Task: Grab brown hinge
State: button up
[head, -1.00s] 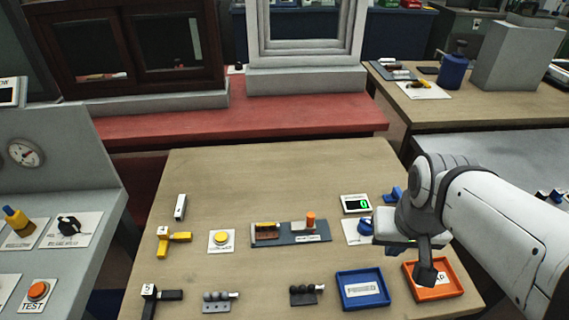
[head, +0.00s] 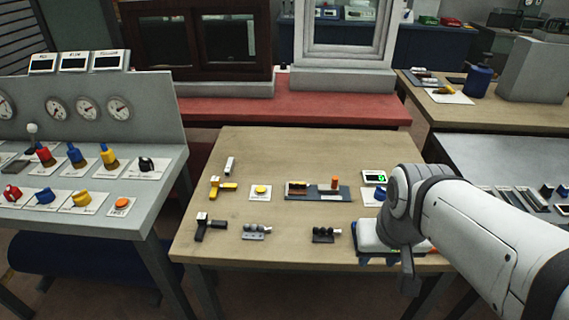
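A small brown piece (head: 297,187), which looks like the brown hinge, lies at the left end of a dark grey holder (head: 317,197) on the wooden table. It is too small to make out its form in detail. My gripper (head: 407,282) hangs at the table's front right, well to the right of the brown piece and nearer to me.
An orange knob stands on the holder's right end. A yellow button (head: 260,191), yellow handle (head: 223,186), black handle (head: 212,227) and grey hinge-like pieces (head: 256,231) lie around it. A control panel (head: 90,120) stands left.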

aim_at(290, 191)
jog(key=z, duration=0.1)
jog(key=k, duration=0.5)
jog(key=u, duration=1.05)
jog(key=i, duration=1.05)
jog(key=z, duration=0.3)
jog(key=k, duration=0.85)
jog(key=z, duration=0.15)
jog(key=i, duration=0.85)
